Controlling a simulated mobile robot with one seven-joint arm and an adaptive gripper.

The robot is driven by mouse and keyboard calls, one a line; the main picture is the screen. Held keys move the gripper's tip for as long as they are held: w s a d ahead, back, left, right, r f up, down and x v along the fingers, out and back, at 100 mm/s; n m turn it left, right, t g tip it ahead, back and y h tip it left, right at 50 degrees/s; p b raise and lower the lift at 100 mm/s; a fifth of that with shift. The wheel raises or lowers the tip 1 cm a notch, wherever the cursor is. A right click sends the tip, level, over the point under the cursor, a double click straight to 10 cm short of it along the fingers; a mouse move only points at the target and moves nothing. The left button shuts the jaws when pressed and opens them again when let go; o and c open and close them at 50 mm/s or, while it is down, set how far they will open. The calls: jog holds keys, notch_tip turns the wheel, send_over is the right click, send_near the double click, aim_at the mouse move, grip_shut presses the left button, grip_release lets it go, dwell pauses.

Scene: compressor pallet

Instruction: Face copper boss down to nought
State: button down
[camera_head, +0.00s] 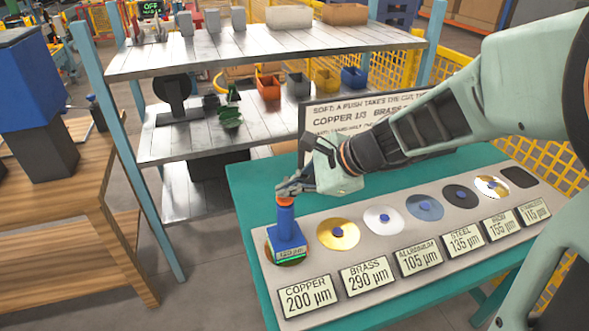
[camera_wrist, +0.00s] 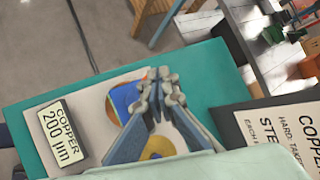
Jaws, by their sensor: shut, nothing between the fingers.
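The blue facing tool (camera_head: 287,232) stands upright on the copper boss (camera_head: 272,258) at the left end of the grey plate. It has an orange-red top and a small green readout, too small to read surely. The copper label (camera_head: 308,298) reads 200 µm. My gripper (camera_head: 289,188) is shut and empty at the tool's top; I cannot tell whether it touches. In the wrist view my shut fingers (camera_wrist: 160,82) cover part of the blue tool (camera_wrist: 124,100). The copper boss is mostly hidden under the tool. The copper label (camera_wrist: 62,134) shows there too.
The brass disc (camera_head: 338,234) is just right of the tool, with several other discs and labels beyond. A sign (camera_head: 330,117) stands behind the plate on the green table (camera_head: 250,185). A metal shelf (camera_head: 190,135) with bins is behind; a wooden bench (camera_head: 90,190) is left.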

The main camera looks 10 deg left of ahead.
aim_at(289, 199)
jog(key=shift+f, duration=0.35)
jog(key=shift+r, duration=0.15)
dwell(0.3)
jog(key=shift+r+p, duration=0.75)
jog(key=shift+r, duration=0.25)
notch_tip(289, 199, up, 5)
jog(key=p, duration=0.4)
jog(key=shift+d, duration=0.1)
dwell(0.7)
